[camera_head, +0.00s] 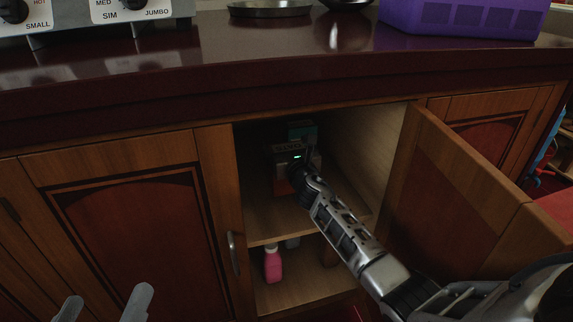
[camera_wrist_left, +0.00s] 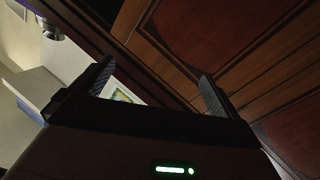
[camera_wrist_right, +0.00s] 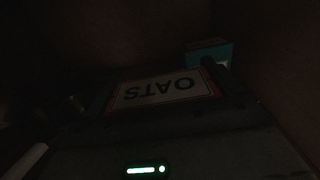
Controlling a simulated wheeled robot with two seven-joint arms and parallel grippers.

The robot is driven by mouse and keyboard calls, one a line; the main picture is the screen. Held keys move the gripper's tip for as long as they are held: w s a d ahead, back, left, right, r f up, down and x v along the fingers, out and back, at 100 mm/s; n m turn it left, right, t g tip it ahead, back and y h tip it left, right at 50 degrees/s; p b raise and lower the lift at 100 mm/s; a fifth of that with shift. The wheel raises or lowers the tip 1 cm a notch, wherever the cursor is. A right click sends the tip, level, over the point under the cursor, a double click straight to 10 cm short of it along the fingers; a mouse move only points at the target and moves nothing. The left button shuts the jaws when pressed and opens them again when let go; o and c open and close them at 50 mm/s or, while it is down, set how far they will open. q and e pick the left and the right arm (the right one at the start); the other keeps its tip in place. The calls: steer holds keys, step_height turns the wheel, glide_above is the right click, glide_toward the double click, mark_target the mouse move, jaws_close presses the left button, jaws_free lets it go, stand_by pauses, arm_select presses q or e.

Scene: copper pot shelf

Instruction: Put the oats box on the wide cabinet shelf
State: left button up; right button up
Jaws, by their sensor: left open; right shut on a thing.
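The oats box (camera_wrist_right: 160,90) shows its label upside down in the dark right wrist view, close in front of my right gripper (camera_wrist_right: 145,98). In the head view the box (camera_head: 282,184) is inside the open cabinet, over the upper shelf (camera_head: 268,226), partly hidden by my right gripper (camera_head: 303,163). My right gripper is shut on the box. I cannot tell whether the box's base touches the shelf. My left gripper (camera_head: 105,308) is open and empty, outside the cabinet at the lower left; its fingers (camera_wrist_left: 155,85) face wooden cabinet panels in the left wrist view.
A teal box (camera_head: 301,130) stands behind the oats box; it also shows in the right wrist view (camera_wrist_right: 209,52). A pink bottle (camera_head: 273,265) stands on the lower shelf. The open cabinet door (camera_head: 470,195) is right of my right arm. A purple crate (camera_head: 460,18) sits on the countertop.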

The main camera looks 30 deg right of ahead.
step_height(320, 180, down, 3)
steer(key=shift+b, duration=1.15)
arm_select(q)
steer(key=r+m+t, duration=0.1)
steer(key=w+r+m+t+h, duration=0.1)
steer(key=r, duration=0.1)
steer(key=r+m+t+h, duration=0.1)
steer(key=r+m, duration=0.1)
steer(key=shift+w+a+r, duration=0.1)
steer(key=shift+w+a, duration=0.05)
steer(key=shift+a, duration=0.15)
steer(key=shift+r+m+h, duration=0.2)
steer(key=shift+m+h, duration=0.1)
arm_select(e)
steer(key=o, duration=1.7)
steer(key=shift+f, duration=0.2)
steer(key=shift+o, duration=0.2)
steer(key=shift+r, duration=0.25)
arm_select(q)
step_height(320, 180, down, 7)
steer(key=s+n+g+y+p, duration=0.2)
steer(key=n+g+p, duration=0.1)
steer(key=n, duration=0.2)
steer(key=shift+d+r+g+y+p, duration=0.15)
steer(key=shift+d+g+y+p, duration=0.2)
steer(key=shift+d+g+y, duration=0.05)
arm_select(e)
steer(key=v, duration=1.2)
arm_select(q)
steer(key=shift+r, duration=0.1)
